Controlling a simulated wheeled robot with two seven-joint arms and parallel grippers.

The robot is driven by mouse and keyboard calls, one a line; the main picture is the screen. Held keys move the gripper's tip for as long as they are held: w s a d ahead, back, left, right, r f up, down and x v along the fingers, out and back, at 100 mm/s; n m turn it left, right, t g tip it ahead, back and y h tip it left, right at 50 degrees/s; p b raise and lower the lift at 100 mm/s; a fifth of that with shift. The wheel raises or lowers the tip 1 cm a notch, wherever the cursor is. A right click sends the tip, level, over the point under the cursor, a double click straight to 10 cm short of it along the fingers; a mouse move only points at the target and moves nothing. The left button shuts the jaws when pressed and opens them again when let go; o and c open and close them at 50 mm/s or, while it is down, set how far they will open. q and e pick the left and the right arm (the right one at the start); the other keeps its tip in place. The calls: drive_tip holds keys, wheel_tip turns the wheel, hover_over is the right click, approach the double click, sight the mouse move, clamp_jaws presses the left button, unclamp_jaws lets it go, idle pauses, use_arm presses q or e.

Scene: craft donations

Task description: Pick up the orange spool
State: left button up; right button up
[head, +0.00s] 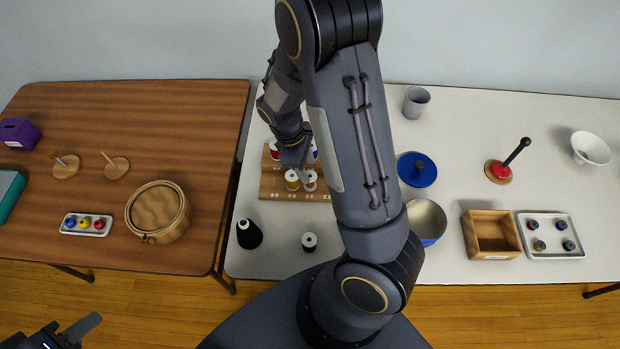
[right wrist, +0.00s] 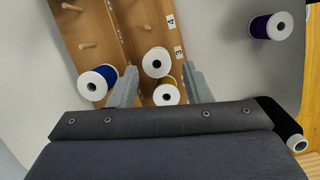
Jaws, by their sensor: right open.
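The orange spool (head: 310,182) is in the front row of a wooden spool rack (head: 325,194) on the white table, right beside a yellow spool (head: 292,182). In the right wrist view the orange spool (right wrist: 156,62) shows mainly its white end, and the yellow spool (right wrist: 166,94) is just below it. My right gripper (head: 297,168) is over the rack. In the right wrist view its fingers (right wrist: 161,74) are open, one on each side of these two spools, with nothing clearly gripped. My left gripper (head: 75,333) is low at the left, partly cut off; its jaw state is unclear.
A blue spool (right wrist: 98,82) stands near the left finger. Bare pegs show further up the rack. A black cone (head: 249,234) and a dark purple spool (head: 309,241) stand before the rack. A blue lid (head: 417,169) and bowl (head: 427,222) are to the right.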

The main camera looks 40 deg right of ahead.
drive_tip(key=x, duration=0.4)
drive_tip(key=w+x, duration=0.1)
drive_tip(key=x, duration=0.1)
drive_tip(key=shift+s+f+p, duration=0.1)
drive_tip(key=shift+f+p, duration=0.25)
drive_tip(key=shift+f, duration=0.1)
drive_tip(key=c, duration=0.7)
drive_tip(key=shift+r, duration=0.1)
